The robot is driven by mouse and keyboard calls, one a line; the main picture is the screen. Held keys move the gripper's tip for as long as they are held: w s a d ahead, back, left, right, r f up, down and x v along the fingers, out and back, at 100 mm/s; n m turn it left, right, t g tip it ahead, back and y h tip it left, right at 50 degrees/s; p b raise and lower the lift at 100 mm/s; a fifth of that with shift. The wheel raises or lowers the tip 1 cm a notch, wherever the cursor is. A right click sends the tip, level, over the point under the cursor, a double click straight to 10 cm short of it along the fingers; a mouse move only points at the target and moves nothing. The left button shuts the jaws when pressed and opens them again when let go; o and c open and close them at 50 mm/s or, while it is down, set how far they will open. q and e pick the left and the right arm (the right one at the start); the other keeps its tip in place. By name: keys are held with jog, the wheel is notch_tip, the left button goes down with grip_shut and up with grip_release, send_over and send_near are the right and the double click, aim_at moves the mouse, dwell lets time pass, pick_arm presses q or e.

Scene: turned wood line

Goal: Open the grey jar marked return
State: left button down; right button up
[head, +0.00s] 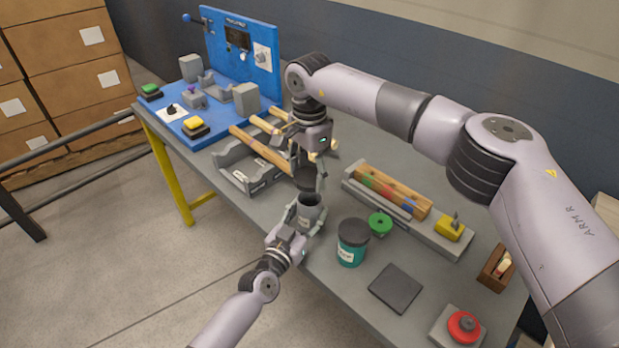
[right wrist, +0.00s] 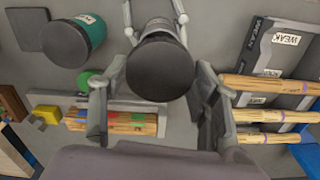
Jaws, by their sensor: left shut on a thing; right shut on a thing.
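The grey jar (head: 306,216) stands near the table's front edge. My left gripper (head: 305,220) is shut around its body from the front. My right gripper (head: 308,172) points down over the jar and is shut on the lid. In the right wrist view the lid's dark top (right wrist: 161,67) lies between my right fingers and hides most of the jar. The jar's label is too small to read.
A teal jar with a dark lid (head: 352,243) stands just right of the grey jar, with a green spool-like piece (head: 380,223) beside it. A grey tray with wooden sticks (head: 236,172) is at left. A dark square pad (head: 396,288) and red button (head: 464,326) are at front right.

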pick_arm(q)
jog(key=c, duration=0.7)
grip_release()
jog(key=v, duration=1.2)
